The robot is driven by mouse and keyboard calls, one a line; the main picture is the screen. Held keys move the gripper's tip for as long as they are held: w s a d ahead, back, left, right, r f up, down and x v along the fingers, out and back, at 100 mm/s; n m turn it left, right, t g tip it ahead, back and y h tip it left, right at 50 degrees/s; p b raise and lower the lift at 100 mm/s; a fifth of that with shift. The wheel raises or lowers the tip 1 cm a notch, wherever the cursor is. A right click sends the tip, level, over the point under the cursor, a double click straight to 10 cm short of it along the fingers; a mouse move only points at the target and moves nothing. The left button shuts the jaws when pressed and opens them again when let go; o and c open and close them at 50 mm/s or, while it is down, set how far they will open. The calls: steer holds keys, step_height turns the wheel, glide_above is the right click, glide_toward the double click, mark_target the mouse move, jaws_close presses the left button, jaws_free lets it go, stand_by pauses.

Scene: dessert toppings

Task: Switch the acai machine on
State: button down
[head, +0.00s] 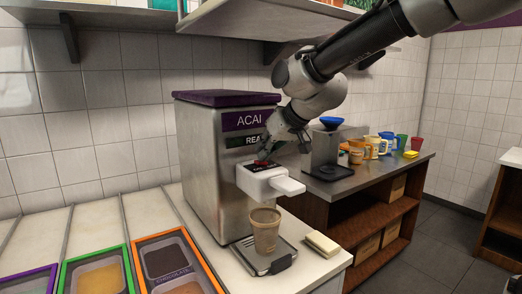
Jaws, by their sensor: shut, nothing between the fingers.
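The acai machine (205,165) is a grey metal box with a purple top and an "ACAI" label, standing on the counter. Its display under the label is partly covered by my arm; the letters "REA" show. A white dispenser block (270,182) sticks out of its front, with a red spot (262,162) on top. My gripper (266,154) is shut and empty, its fingertips pointing down at or just above the red spot; I cannot tell whether they touch it. A brown cup (265,231) stands upright below the dispenser on a metal drip tray (246,247).
A yellowish block (322,244) lies on the counter right of the tray. Topping bins with green (65,276) and orange (205,271) frames are at the lower left. A grey appliance with a blue top (331,122) and several mugs stand behind on the right. A shelf (250,25) hangs above.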

mark_target(268, 162)
steer(key=shift+r, duration=0.1)
steer(key=r, duration=0.2)
steer(key=d+r, duration=0.1)
steer(key=r, duration=0.1)
steer(key=shift+w+r, duration=0.1)
steer(key=shift+r, duration=0.2)
steer(key=v, duration=0.9)
steer(key=shift+f, duration=0.1)
